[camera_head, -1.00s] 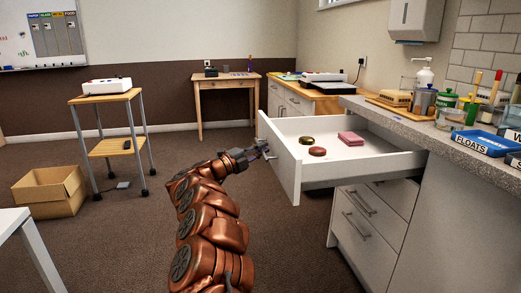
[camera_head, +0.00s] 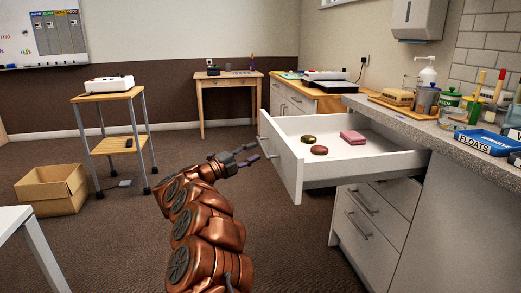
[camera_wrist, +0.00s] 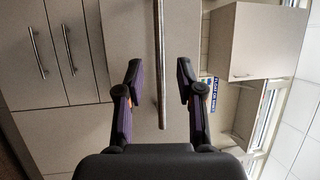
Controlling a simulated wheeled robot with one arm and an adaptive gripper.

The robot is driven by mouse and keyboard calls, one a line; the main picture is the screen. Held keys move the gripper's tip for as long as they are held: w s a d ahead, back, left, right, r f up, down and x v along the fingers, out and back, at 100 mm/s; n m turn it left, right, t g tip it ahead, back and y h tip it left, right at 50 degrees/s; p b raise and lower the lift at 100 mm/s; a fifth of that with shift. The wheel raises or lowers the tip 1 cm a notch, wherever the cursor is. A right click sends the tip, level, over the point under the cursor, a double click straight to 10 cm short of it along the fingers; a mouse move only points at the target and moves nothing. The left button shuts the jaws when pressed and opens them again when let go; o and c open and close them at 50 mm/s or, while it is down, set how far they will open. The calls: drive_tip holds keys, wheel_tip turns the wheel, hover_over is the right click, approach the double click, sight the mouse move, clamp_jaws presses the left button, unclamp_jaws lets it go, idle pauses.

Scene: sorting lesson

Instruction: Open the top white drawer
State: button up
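The top white drawer (camera_head: 283,165) is pulled far out from under the grey counter. It holds a dark round item with a gold rim (camera_head: 308,139), a red round item (camera_head: 319,150) and a pink stack (camera_head: 352,138). My gripper (camera_head: 250,154) is just left of the drawer front, apart from it. In the wrist view my gripper (camera_wrist: 158,78) is open and empty. The drawer's bar handle (camera_wrist: 157,50) shows in line with the gap between the fingers, with the drawer front behind it.
Closed drawers (camera_head: 370,210) sit below the open one. The counter (camera_head: 400,120) above carries jars and a blue FLOATS tray (camera_head: 483,144). A cart (camera_head: 108,97), a cardboard box (camera_head: 52,190) and a white table (camera_head: 15,217) stand left.

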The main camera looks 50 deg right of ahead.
drive_tip(key=v, duration=0.7)
drive_tip(key=shift+a, duration=0.2)
